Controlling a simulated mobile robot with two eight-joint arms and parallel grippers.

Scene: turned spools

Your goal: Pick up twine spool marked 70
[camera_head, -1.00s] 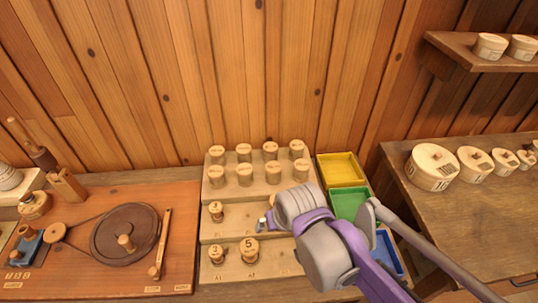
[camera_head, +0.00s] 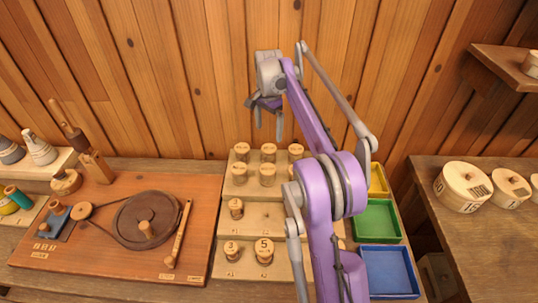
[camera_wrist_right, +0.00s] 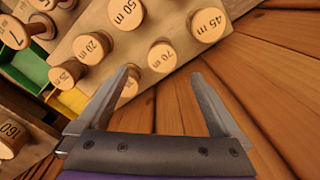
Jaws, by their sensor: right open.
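The twine spool marked 70 (camera_wrist_right: 162,55) shows its round, pale wooden end in the right wrist view, just beyond and between my fingertips, not touching them. My right gripper (camera_wrist_right: 165,76) is open and empty. In the head view my right gripper (camera_head: 268,128) hangs above the back rows of spools, in front of the plank wall. Those back spools (camera_head: 268,153) stand on a stepped wooden rack (camera_head: 222,225); their marks are too small there to tell which is 70. My left gripper is not in view.
In the right wrist view, spools marked 45 (camera_wrist_right: 207,25), 50 (camera_wrist_right: 126,13) and 20 (camera_wrist_right: 92,48) stand close around. The plank wall (camera_head: 180,80) is close behind the rack. Yellow, green (camera_head: 376,220) and blue (camera_head: 388,271) trays lie to its right.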

